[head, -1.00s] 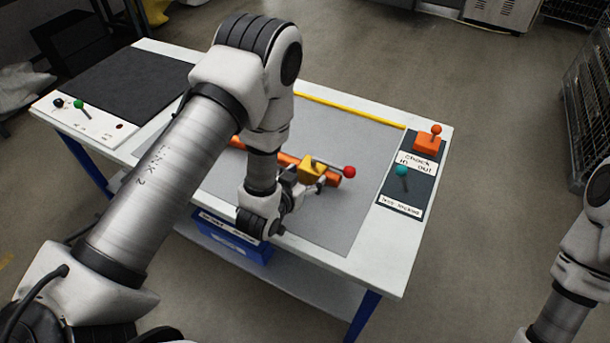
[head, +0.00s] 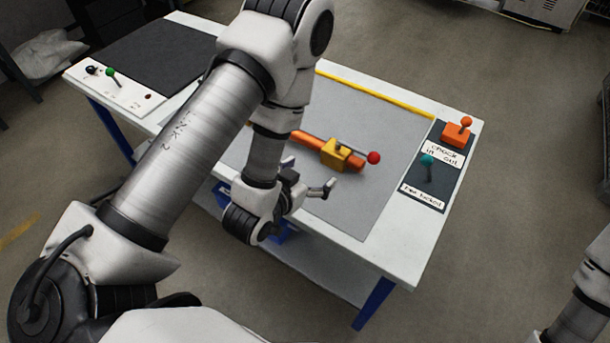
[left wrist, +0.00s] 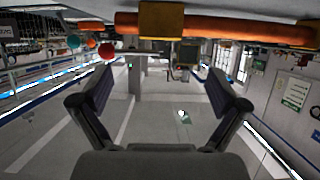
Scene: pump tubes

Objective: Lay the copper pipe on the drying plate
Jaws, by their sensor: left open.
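The copper pipe (head: 308,139) lies across the grey work surface, with a yellow clamp block (head: 335,153) around it near its right end. A lever with a red ball (head: 373,158) is at the clamp. My left gripper (head: 312,190) is open and empty, on the near side of the pipe and apart from it. In the left wrist view, the pipe (left wrist: 245,30) crosses the top beyond the spread fingers (left wrist: 157,88). The dark plate (head: 160,62) at the table's far left looks like the drying plate; my left arm hides part of it and the pipe's left end.
A white panel with small levers (head: 118,92) borders the dark plate. At the right is a dark panel (head: 436,160) with an orange lever block (head: 457,135), a teal knob (head: 428,160) and labels. A yellow strip (head: 375,95) runs along the back. The front-right grey surface is clear.

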